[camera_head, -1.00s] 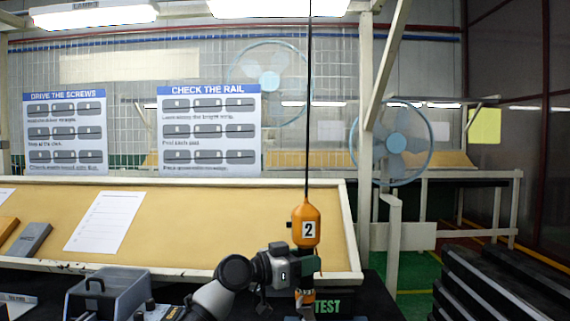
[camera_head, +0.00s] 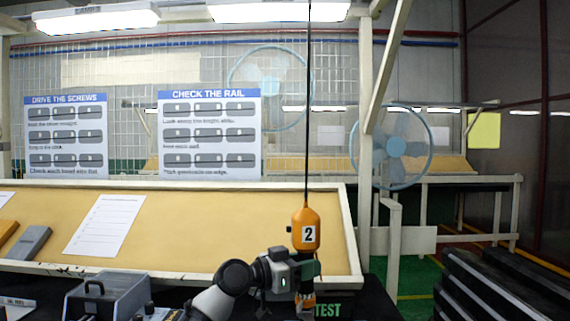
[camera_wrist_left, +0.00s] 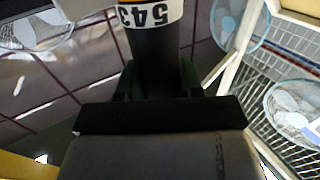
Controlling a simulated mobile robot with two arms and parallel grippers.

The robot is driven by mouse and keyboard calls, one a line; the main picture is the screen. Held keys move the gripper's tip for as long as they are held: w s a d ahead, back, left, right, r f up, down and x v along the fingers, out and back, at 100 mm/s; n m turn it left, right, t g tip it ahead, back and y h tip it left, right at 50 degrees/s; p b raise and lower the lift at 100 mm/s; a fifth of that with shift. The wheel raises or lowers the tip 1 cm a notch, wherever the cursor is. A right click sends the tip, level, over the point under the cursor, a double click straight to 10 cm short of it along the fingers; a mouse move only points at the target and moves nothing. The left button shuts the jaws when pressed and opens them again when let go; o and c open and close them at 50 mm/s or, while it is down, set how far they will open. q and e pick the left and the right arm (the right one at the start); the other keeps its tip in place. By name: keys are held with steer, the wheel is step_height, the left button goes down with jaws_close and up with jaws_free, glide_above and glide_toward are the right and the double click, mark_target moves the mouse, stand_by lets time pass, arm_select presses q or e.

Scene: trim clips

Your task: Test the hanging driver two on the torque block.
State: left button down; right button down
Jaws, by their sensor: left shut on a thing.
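The hanging driver two (camera_head: 306,229) is orange with a white "2" label and hangs upright on a black cable. My left gripper (camera_head: 305,271) is shut around the driver's dark body below the orange head. In the left wrist view the driver's dark shaft (camera_wrist_left: 154,60) runs between my fingers, with a white number band above it. The torque block is not clearly visible; a green "TEST" label (camera_head: 327,310) shows at the bottom, just right of the driver's lower end. The driver's tip is at the bottom edge and I cannot tell whether it touches anything. My right gripper is not in view.
A grey case with a handle (camera_head: 105,296) stands at the lower left. Behind is a tilted tan board (camera_head: 180,228) with a paper sheet (camera_head: 105,225) and a grey block (camera_head: 30,242). Black stacked trays (camera_head: 500,285) stand at the right.

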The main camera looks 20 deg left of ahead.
mark_target(306, 239)
arm_select(q)
steer(key=shift+f, duration=0.45)
steer(key=shift+w+r+p, duration=0.2)
steer(key=shift+r+p, duration=0.45)
steer(key=shift+r, duration=0.4)
steer(key=shift+r+p, duration=1.2)
steer(key=shift+r, duration=1)
steer(key=shift+s, duration=0.1)
